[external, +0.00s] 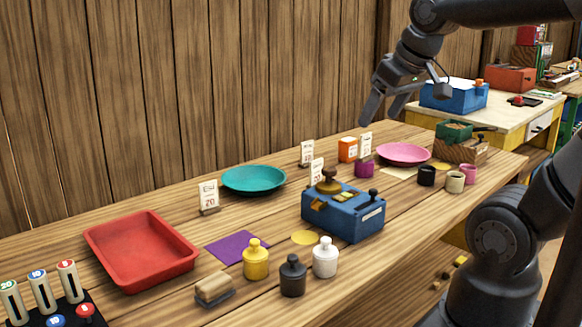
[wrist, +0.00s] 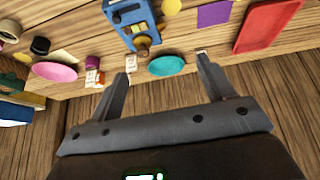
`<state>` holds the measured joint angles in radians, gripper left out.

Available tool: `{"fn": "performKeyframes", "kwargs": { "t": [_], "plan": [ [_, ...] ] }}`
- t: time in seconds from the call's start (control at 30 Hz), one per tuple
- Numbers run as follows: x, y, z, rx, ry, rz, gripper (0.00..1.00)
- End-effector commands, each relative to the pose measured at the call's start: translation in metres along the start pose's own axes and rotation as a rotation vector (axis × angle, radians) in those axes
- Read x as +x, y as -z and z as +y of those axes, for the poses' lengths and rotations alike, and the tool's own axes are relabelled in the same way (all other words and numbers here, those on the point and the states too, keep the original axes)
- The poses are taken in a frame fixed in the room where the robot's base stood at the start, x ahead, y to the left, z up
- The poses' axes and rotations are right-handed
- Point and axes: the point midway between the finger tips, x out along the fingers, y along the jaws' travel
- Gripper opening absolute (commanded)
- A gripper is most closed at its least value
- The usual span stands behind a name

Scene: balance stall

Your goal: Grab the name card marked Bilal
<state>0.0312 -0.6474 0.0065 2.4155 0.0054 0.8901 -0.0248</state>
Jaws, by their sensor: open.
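Several small white cards stand upright on the wooden table in the external view: one near the red tray (external: 208,196), one behind the blue box (external: 316,172), one further back (external: 307,153), and one by the purple cup (external: 365,144). Their print is too small to read, so I cannot tell which is marked Bilal. In the wrist view a card (wrist: 130,63) shows left of the teal plate, and others are partly visible. My gripper (external: 405,102) is open and empty, raised above the far part of the table; its two fingers also show in the wrist view (wrist: 163,69).
A teal plate (external: 254,180), red tray (external: 142,252), blue box with a brass knob (external: 343,212) and pink plate (external: 404,154) sit on the table. Yellow, black and white weights stand at the front. A wooden wall (external: 230,80) rises behind.

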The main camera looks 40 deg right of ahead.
Motion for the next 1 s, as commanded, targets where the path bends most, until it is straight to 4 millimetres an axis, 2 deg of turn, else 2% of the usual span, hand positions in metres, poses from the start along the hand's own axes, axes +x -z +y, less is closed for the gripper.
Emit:
{"fn": "performKeyframes", "kwargs": {
  "t": [0.1,0.27,0.47,0.7,0.87,1.0],
  "plan": [
    [0.008,0.042,0.009,0.003,-0.012,-0.014,0.75],
    [0.025,0.095,0.024,0.003,-0.023,-0.028,0.75],
    [0.058,0.157,0.049,0.004,-0.033,-0.043,0.75],
    [0.113,0.222,0.088,0.011,-0.037,-0.06,0.75],
    [0.159,0.256,0.12,0.019,-0.037,-0.069,0.75],
    [0.204,0.279,0.151,0.028,-0.036,-0.078,0.75]
  ]
}}
